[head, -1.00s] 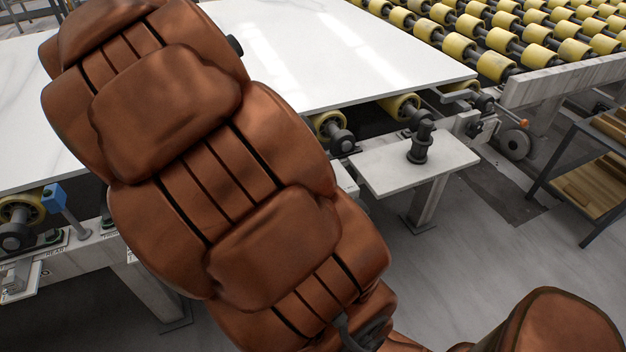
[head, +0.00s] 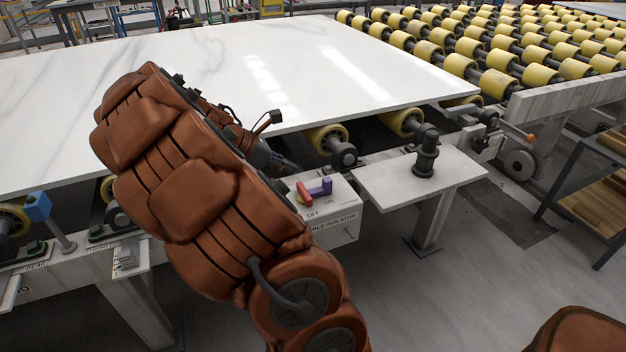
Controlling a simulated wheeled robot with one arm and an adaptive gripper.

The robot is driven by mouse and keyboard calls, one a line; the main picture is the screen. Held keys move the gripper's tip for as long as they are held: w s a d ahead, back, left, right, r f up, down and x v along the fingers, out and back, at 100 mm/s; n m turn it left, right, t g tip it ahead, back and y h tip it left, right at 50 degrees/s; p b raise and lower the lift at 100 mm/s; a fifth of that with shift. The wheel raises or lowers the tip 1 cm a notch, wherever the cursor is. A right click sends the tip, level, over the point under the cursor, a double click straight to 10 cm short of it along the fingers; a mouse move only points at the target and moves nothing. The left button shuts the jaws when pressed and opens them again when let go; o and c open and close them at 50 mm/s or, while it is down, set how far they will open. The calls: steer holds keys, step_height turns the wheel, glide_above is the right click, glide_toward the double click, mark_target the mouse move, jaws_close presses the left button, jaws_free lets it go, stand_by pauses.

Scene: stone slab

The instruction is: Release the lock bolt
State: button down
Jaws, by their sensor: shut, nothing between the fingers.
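An orange-tipped handle (head: 518,132) sticks out from a metal bracket at the right corner of the slab table; it may belong to the lock bolt, but I cannot tell. A blue-headed lever (head: 38,208) stands on the frame at the far left. My gripper (head: 286,165) shows only in part as a dark shape beyond my brown arm, near the slab's front edge. It is shut and empty, left of and apart from the orange-tipped handle. My arm hides its rear part.
An isolator box (head: 335,215) with a red switch handle (head: 304,193) and a purple piece (head: 321,188) sits on the frame beside my arm. A white shelf (head: 395,185) carries a black post (head: 426,152). The marble slab (head: 350,75) lies behind; yellow rollers (head: 540,74) lie beyond.

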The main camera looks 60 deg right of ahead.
mark_target(324, 184)
steer(key=x, duration=1)
steer(key=shift+b, duration=0.35)
steer(key=shift+s+d, duration=0.1)
